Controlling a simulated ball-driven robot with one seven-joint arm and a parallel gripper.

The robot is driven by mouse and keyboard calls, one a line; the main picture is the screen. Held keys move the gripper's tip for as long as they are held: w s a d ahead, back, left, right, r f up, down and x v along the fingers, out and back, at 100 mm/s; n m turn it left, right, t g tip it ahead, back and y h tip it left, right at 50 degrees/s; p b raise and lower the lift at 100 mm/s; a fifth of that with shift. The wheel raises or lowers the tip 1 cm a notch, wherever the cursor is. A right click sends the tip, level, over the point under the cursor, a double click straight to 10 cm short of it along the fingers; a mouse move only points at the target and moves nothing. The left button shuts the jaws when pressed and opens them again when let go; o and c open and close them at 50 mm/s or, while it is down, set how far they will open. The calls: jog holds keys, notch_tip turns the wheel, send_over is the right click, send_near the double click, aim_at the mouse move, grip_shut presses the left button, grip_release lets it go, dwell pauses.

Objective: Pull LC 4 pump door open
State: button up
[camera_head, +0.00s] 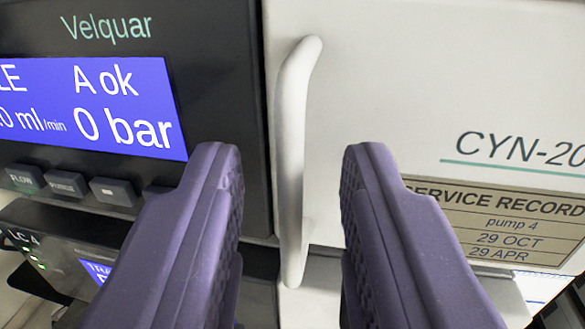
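The pump door (400,60) is a cream-white panel at the right, marked "CYN-20" with a service label (490,220) that reads "pump 4". It looks shut. Its handle (292,110) is a long, upright, off-white bar near the door's left edge, curved at the top. My gripper (290,165) has two purple fingers, open, one on each side of the handle in the picture. A gap shows between the handle and each finger. I cannot tell whether the fingertips reach past the handle in depth. The fingers hide part of the lower door and the panel.
A black "Velquar" panel (140,215) with a blue display (90,105) and a row of buttons stands directly left of the door. A dark vertical gap separates panel and door.

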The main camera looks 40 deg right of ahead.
grip_shut()
dwell(1.4)
